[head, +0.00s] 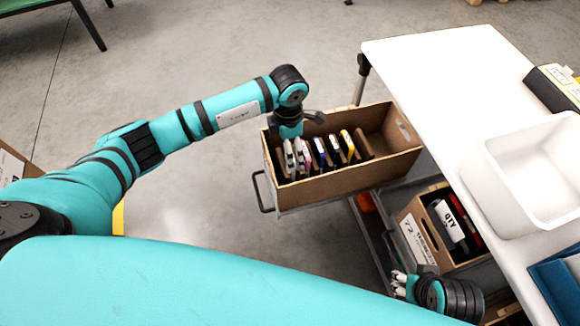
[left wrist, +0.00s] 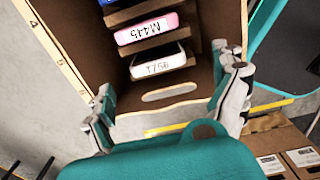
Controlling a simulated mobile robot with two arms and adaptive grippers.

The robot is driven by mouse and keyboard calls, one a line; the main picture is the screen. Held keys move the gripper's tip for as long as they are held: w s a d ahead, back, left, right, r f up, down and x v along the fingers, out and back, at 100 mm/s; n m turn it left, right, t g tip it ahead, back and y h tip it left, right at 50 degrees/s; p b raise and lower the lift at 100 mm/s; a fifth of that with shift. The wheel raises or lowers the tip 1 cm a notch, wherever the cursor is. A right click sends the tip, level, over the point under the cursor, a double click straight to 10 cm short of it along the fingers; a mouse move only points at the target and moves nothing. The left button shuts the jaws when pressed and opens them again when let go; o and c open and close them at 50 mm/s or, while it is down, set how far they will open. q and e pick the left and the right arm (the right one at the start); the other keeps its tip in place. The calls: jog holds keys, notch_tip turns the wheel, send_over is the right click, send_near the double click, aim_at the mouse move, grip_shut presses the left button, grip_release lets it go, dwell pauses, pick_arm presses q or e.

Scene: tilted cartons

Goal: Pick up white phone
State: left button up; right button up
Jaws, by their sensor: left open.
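The white phone (left wrist: 160,66) stands in a slot of a brown cardboard carton (left wrist: 212,15), its labelled edge facing the left wrist camera. It is closest to the carton wall with the oval handle hole. In the head view the white phone (head: 289,157) is at the left end of the row. My left gripper (left wrist: 164,76) is open and empty, its fingers spread to either side of the carton's end with the white phone between them, apart from it. My right gripper (head: 399,284) is low beside the rack; its finger opening is too small to judge.
A pink-edged phone (left wrist: 148,28) stands in the neighbouring slot, with several more devices beyond. A lower carton (head: 412,231) holds other items. A white table (head: 440,70) with a white bin (head: 490,185) stands at right.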

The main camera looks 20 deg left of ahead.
pick_arm(q)
jog(key=f, duration=0.4)
jog(key=shift+w+d+f+b, duration=0.1)
jog(key=shift+w+d+b, duration=0.1)
jog(key=shift+b, duration=0.2)
jog(key=c, duration=1.2)
pick_arm(e)
jog(key=v, duration=0.3)
jog(key=shift+r, duration=0.25)
